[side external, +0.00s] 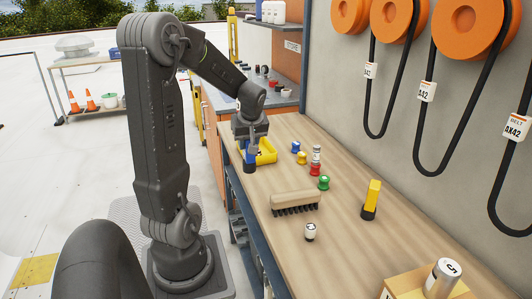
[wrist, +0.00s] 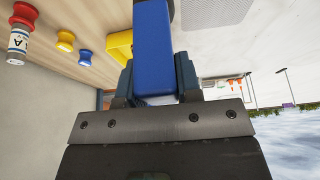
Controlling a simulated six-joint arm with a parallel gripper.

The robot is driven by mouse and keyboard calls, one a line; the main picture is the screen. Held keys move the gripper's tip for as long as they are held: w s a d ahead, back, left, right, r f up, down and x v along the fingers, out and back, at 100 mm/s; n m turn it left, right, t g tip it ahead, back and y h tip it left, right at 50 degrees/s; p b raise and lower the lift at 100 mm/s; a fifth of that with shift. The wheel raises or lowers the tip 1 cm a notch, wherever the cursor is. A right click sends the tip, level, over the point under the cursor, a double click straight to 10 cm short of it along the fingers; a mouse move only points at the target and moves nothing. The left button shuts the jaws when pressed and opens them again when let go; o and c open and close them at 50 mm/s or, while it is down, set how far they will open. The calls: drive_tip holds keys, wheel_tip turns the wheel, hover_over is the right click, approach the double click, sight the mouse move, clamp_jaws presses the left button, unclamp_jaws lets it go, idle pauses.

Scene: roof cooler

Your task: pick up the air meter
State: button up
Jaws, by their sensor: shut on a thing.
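My gripper (wrist: 155,85) is shut on a blue block-shaped device (wrist: 154,45), with one finger on each side of it. In the side external view my gripper (side external: 250,135) is over the far left part of the bench, and the blue device (side external: 250,158) hangs below it. I cannot tell whether its lower end touches the bench. No label shows which of the two is the air meter.
A yellow tray (side external: 268,151) lies right beside the held device. Belts hang on the wall. The bench's left edge is close.

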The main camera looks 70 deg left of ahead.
drive_tip(key=shift+s+a+r, duration=0.2)
drive_tip(key=shift+s+r, duration=0.2)
drive_tip(key=shift+s, duration=0.25)
drive_tip(key=shift+s+a+r, duration=0.25)
drive_tip(key=shift+s+r, duration=0.15)
drive_tip(key=shift+s, duration=0.2)
drive_tip(key=shift+s+a+r, duration=0.2)
drive_tip(key=shift+s+r, duration=0.2)
drive_tip(key=shift+s, duration=0.25)
